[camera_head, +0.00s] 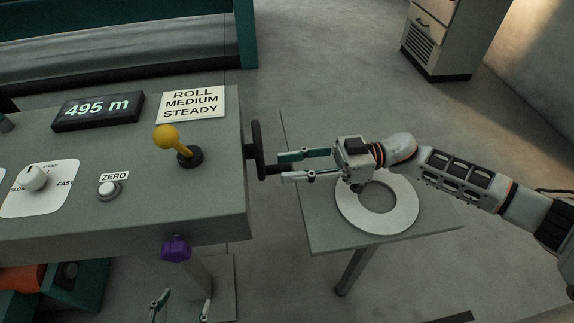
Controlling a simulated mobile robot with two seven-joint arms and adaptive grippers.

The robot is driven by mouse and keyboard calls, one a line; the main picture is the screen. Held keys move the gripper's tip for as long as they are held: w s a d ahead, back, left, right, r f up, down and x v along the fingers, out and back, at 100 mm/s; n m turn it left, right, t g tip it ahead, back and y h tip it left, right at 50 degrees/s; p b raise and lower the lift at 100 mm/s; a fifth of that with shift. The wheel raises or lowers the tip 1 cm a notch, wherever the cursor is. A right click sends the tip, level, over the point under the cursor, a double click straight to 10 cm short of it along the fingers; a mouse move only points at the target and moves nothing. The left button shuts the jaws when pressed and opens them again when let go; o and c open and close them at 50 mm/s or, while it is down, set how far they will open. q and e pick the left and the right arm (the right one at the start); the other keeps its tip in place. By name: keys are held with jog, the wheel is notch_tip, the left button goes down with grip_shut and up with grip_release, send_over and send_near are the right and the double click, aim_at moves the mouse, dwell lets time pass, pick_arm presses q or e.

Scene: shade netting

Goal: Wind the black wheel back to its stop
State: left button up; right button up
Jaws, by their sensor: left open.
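The black wheel (258,150) stands edge-on at the right side of the grey console (225,205). A short dark handle (273,170) sticks out from it to the right. My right gripper (282,167) comes in from the right with its fingers apart. Its tips are by the handle's outer end, with the handle level between or just beside them; I cannot tell whether they touch. My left gripper (184,304) is at the bottom edge, below the console front, open and empty; only its fingers show.
On the console are a display reading 495 m (97,110), a yellow lever (168,138), a ZERO button (109,189), a white dial (34,178) and a ROLL MEDIUM STEADY sign (192,104). A purple knob (176,248) is on the front. A white ring (405,215) lies on the side table (327,235).

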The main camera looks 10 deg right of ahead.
jog(key=d, duration=1)
jog(key=shift+d, duration=0.4)
jog(key=a+b, duration=0.9)
jog(key=a, duration=0.3)
jog(key=shift+a+f, duration=0.1)
jog(key=shift+f, duration=0.05)
pick_arm(q)
jog(key=shift+t+h, duration=0.4)
jog(key=shift+h, duration=0.4)
jog(key=d, duration=0.1)
jog(key=w+d, duration=0.1)
jog(key=d, duration=0.1)
jog(key=w+d+r, duration=0.1)
jog(key=d, duration=0.1)
pick_arm(e)
grip_shut()
